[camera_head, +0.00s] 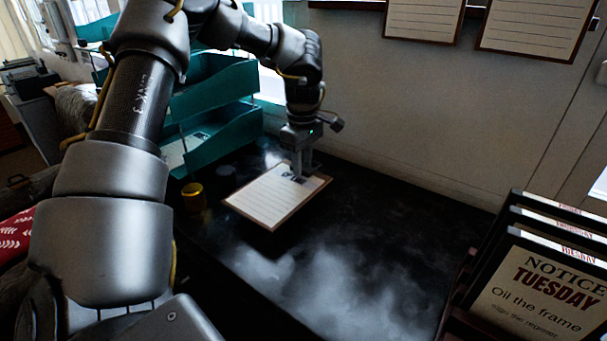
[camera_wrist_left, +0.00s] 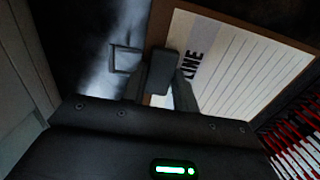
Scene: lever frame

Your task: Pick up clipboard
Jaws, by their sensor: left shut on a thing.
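The clipboard (camera_head: 272,196) has a brown board and a lined white sheet with a dark heading. It is over the black table top, tilted a little, with a dark shadow under its near edge. My left gripper (camera_head: 299,172) comes down from above and is shut on its far edge. In the left wrist view the clipboard (camera_wrist_left: 245,75) extends to the right of the fingers (camera_wrist_left: 160,80). Part of the heading is hidden behind the gripper. My right gripper is not in view.
Teal trays (camera_head: 215,100) stand at the table's back left. A yellow jar (camera_head: 193,196) is left of the clipboard. A dark rack with notice boards (camera_head: 535,290) stands at the right. The wall (camera_head: 420,110) rises behind. The middle of the table (camera_head: 340,265) is clear.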

